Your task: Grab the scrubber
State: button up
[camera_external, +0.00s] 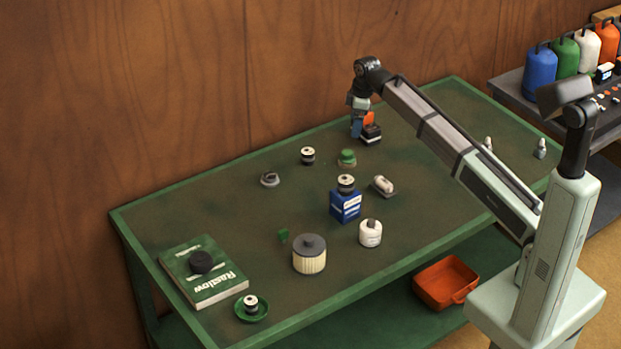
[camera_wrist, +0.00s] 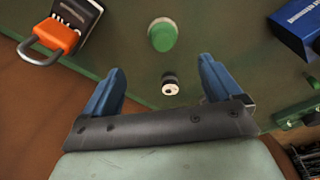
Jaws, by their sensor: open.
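I cannot tell for certain which thing is the scrubber. One candidate is a low white-topped piece on a flat grey base (camera_external: 382,185), right of the blue box. Another is a round green-topped piece (camera_external: 347,157), which also shows in the wrist view (camera_wrist: 162,36). My gripper (camera_external: 357,128) is over the far part of the green table, left of an orange-and-dark item.
A small black-and-white knob (camera_external: 308,156) stands left of the green piece. The orange-and-dark item (camera_external: 371,134) is beside my gripper. A blue box (camera_external: 346,206), white bottle (camera_external: 370,233), ribbed canister (camera_external: 309,258) and book (camera_external: 215,282) stand nearer.

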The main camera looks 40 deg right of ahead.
aim_at(348, 152)
jog(key=f+m, duration=0.1)
jog(key=f, duration=0.1)
jog(key=f+m, duration=0.1)
jog(key=f, duration=0.2)
jog(key=w+a+f, duration=0.1)
jog(key=f, duration=0.2)
jog(key=shift+w+f+m, duration=0.1)
jog(key=shift+f+m, duration=0.1)
jog(key=shift+m, duration=0.2)
jog(key=shift+w+a+f, duration=0.1)
jog(key=shift+a+f, duration=0.15)
jog(key=shift+f, duration=1.1)
jog(key=shift+a+f, duration=0.2)
jog(key=shift+f, duration=1.1)
jog(key=c, duration=1.2)
